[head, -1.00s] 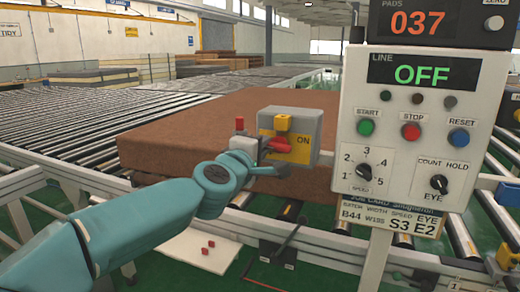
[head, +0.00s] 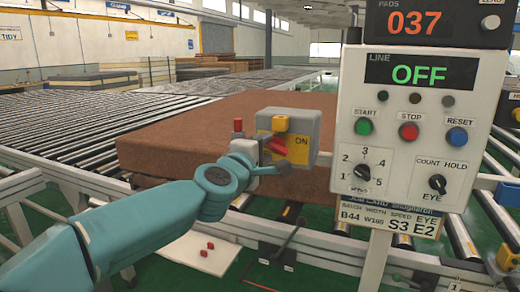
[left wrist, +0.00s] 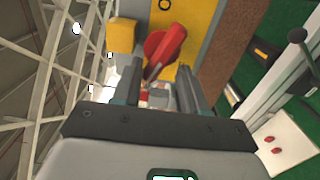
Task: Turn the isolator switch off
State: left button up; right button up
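The isolator switch (head: 312,133) is a grey box with a yellow plate, a red handle (head: 279,146) and a yellow block on top. The word ON shows on the plate, right of the handle. My left gripper (head: 272,157) is at the front of the switch, by the handle. In the left wrist view its two fingers (left wrist: 158,86) stand apart, and the red handle (left wrist: 163,48) reaches toward the gap between them. I see no firm grip on it. The wrist view also shows the yellow block (left wrist: 122,36). My right gripper is not in view.
A control panel (head: 397,146) stands close at right, its LINE display reading OFF. A large brown pad (head: 200,130) lies on the roller conveyor (head: 60,120) behind the switch. A white board (head: 190,252) with small red pieces lies below.

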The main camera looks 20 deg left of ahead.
pick_arm(q)
jog(key=shift+a, duration=0.2)
jog(key=shift+s, duration=0.1)
jog(key=s+p, duration=0.1)
jog(key=s, duration=1.5)
jog(key=shift+a, duration=0.3)
